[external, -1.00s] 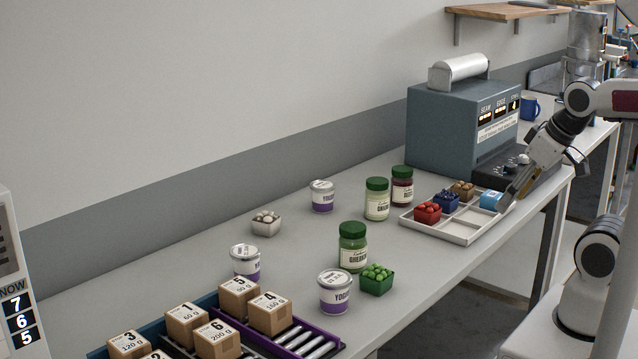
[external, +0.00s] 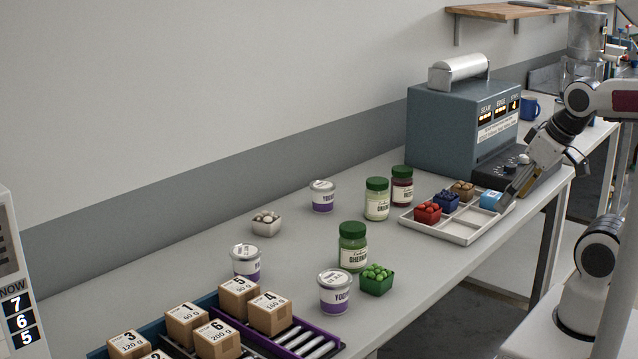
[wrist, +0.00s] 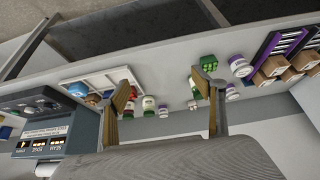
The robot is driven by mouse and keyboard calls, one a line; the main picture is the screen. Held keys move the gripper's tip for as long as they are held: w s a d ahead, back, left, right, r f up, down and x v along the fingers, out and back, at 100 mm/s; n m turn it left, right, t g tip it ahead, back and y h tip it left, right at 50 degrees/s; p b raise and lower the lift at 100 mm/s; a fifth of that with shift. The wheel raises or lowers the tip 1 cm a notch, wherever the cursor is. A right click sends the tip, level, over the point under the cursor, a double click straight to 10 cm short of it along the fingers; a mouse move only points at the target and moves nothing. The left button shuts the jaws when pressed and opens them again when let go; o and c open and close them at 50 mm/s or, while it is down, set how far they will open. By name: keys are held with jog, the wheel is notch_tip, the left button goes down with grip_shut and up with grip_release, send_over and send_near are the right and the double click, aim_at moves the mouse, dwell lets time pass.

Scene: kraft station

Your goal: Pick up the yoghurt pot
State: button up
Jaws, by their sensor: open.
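Three white yoghurt pots with purple bands stand upright on the bench: one at the back (external: 322,196), one at the middle left (external: 246,263) and one at the front (external: 334,292). In the wrist view, a pot (wrist: 239,66) shows right of my gripper. My gripper (external: 517,190) is over the right end of the white tray, close to a blue item (external: 491,201), far from all three pots. In the wrist view its two fingers (wrist: 165,84) are spread apart with nothing between them. I cannot tell whether it touches the tray.
A white divided tray (external: 456,232) holds punnets. Green-lidded jars (external: 353,247) and a green punnet (external: 376,280) stand between my gripper and the front pot. Numbered boxes (external: 240,298) fill the front left. A grey-blue machine (external: 440,130) stands behind the tray.

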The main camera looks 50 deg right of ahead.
jog(key=shift+w, duration=0.1)
jog(key=w+d+n+t, duration=0.1)
jog(key=w+n+t, duration=0.3)
jog(key=w, duration=1.6)
jog(key=w+a+f+n+y, duration=0.2)
jog(key=a+f+y, duration=0.1)
jog(key=a, duration=0.3)
jog(key=w+a+f+n+y, duration=0.2)
jog(key=a+f+n+y, duration=0.1)
jog(key=a, duration=0.3)
jog(key=w+a+f+n+g+y, duration=0.1)
jog(key=w+a+f+n+y, duration=0.1)
jog(key=a, duration=0.5)
jog(key=shift+w+f+n+y, duration=0.15)
jog(key=shift+f+n+y, duration=0.1)
jog(key=shift+f, duration=0.35)
jog(key=shift+w+f+n+y, duration=0.15)
jog(key=shift+f+n+y, duration=0.1)
jog(key=shift+f, duration=0.3)
jog(key=s+a+f+n+g+y, duration=0.1)
jog(key=s+a+f+g+y, duration=0.1)
jog(key=s+a+y, duration=0.1)
jog(key=shift+s+a+f+g, duration=0.3)
jog(key=shift+s+a+g, duration=0.1)
jog(key=shift+s+a, duration=0.25)
